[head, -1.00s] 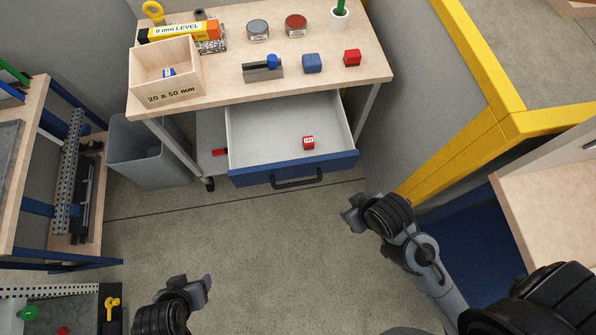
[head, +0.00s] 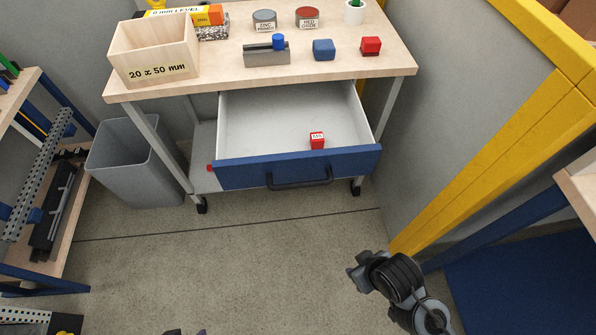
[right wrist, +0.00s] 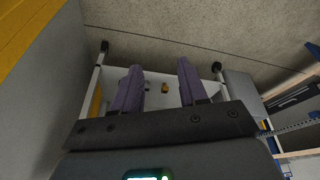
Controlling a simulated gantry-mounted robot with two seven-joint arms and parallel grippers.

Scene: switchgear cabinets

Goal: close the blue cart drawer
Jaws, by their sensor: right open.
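The blue cart drawer (head: 235,172) is pulled out under the wooden cart top in the head view. Its grey tray is exposed, a dark bar handle (head: 300,183) is on its blue front, and a red cube (head: 317,141) lies inside. My right gripper (head: 360,271) is in front of the drawer, lower and to the right in the picture, apart from it. In the right wrist view its purple fingers (right wrist: 158,72) are spread and empty, with the cart beyond them. Only a tip of my left gripper (head: 185,332) shows at the bottom edge; its jaws are hidden.
The cart top (head: 220,84) bears a wooden box (head: 155,50), cans and blocks. A grey bin (head: 135,165) stands left of the cart. A yellow-edged panel (head: 480,160) stands on the right. The floor (head: 230,260) before the drawer is clear.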

